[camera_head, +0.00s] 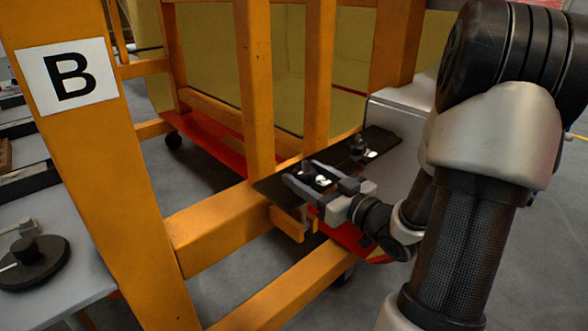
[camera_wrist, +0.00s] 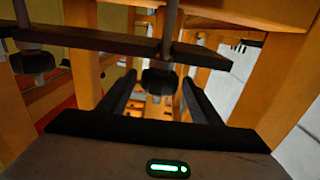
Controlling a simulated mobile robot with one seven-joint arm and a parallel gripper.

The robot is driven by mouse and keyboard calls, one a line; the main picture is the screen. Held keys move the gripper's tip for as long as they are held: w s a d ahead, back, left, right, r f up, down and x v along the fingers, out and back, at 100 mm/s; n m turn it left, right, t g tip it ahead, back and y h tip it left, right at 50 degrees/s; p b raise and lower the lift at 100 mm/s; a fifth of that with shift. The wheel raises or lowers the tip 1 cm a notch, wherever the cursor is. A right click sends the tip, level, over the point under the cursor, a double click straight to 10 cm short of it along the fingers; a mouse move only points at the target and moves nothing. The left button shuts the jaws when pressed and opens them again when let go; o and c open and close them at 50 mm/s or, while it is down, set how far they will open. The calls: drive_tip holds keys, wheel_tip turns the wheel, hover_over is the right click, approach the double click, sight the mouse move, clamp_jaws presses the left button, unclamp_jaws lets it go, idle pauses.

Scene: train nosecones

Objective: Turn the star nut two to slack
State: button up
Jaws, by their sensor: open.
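A dark plate (camera_head: 268,187) lies level against the orange frame in the head view and crosses the wrist view as a dark bar (camera_wrist: 110,42). One dark star nut (camera_wrist: 159,80) on a grey rod sits at the bar, between my fingertips in the wrist view. A second nut (camera_wrist: 32,61) on another rod is at the left; in the head view a nut (camera_head: 358,147) stands farther along the plate. No number shows on either nut. My gripper (camera_head: 303,172) is open at the plate, its fingers on either side of the nearer nut. Contact cannot be told.
Orange posts (camera_head: 256,80) and beams (camera_head: 222,232) stand close around the plate. A post marked B (camera_head: 110,150) is at the left. A grey box (camera_head: 400,125) is behind the plate. A grey table (camera_head: 60,275) with a round black part (camera_head: 35,264) is lower left.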

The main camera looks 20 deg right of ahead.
drive_tip(key=x, duration=0.5)
drive_tip(key=c, duration=1)
